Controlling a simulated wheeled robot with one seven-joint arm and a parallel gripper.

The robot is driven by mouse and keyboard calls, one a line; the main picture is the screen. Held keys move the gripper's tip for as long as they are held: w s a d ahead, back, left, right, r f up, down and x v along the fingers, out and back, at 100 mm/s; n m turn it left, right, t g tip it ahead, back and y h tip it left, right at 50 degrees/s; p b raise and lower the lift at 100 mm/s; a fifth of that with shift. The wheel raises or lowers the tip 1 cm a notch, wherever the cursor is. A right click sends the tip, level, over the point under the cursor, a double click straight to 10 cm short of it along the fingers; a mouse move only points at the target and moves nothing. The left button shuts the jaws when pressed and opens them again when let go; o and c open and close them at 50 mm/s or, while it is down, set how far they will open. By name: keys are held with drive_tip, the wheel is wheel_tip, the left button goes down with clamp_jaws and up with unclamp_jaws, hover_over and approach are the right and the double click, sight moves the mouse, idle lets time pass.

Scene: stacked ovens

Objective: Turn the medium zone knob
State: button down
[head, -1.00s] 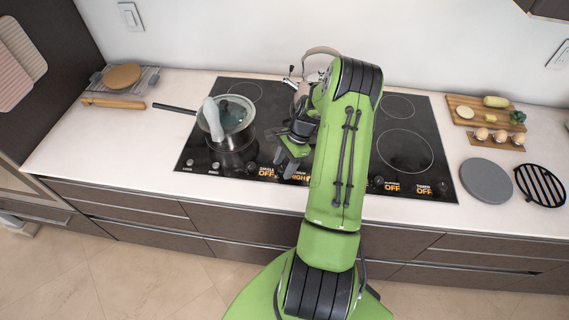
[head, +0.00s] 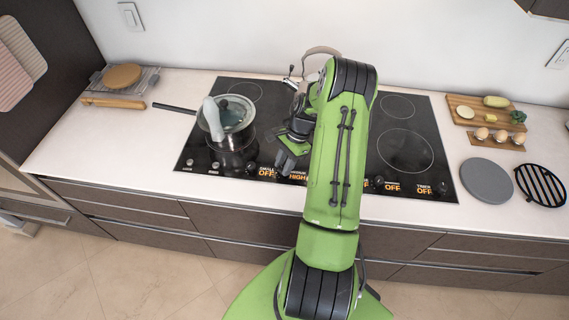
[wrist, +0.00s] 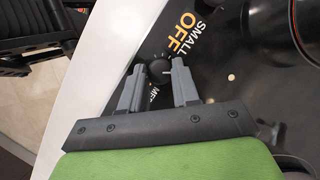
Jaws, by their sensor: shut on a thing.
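The medium zone knob (wrist: 159,69) is a small dark round knob on the cooktop's front edge, between the "SMALL OFF" label and a partly covered label starting "ME". My gripper (wrist: 160,72) is shut on this knob, with one grey finger on each side of it in the wrist view. In the head view my gripper (head: 286,158) reaches down at the cooktop's front, and its fingers hide most of the knob. The medium zone label (head: 298,174) beside it shows HIGH in orange.
The black cooktop (head: 345,180) has other knobs along its front, with labels showing OFF. A lidded pot (head: 232,138) stands at left, its handle pointing left. A kettle, partly hidden, stands behind my arm. A grey disc (head: 486,181) and a black grate (head: 540,186) lie at right.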

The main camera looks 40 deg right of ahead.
drive_tip(key=n, duration=0.1)
drive_tip(key=n+g, duration=0.1)
drive_tip(key=n, duration=0.1)
drive_tip(key=n+g+b, duration=0.1)
drive_tip(key=n, duration=0.1)
drive_tip(key=shift+w, duration=0.25)
drive_tip(key=n+g+b, duration=0.1)
drive_tip(key=n, duration=0.2)
drive_tip(key=n+g+h+b, duration=0.1)
drive_tip(key=n, duration=0.2)
drive_tip(key=shift+w+a+n+h, duration=0.1)
drive_tip(key=shift+w+n+h, duration=0.05)
drive_tip(key=shift+n+h, duration=0.15)
drive_tip(key=n+h, duration=0.1)
drive_tip(key=n, duration=0.1)
drive_tip(key=n+b, duration=0.1)
drive_tip(key=n, duration=0.2)
drive_tip(key=shift+w+a+g+h, duration=0.1)
drive_tip(key=shift+a+g+h, duration=0.1)
drive_tip(key=shift+g+h, duration=0.2)
drive_tip(key=n+h, duration=0.1)
drive_tip(key=n, duration=0.2)
drive_tip(key=n+h, duration=0.1)
drive_tip(key=n, duration=0.2)
drive_tip(key=shift+a, duration=0.2)
drive_tip(key=c, duration=0.8)
unclamp_jaws()
drive_tip(key=shift+c, duration=0.2)
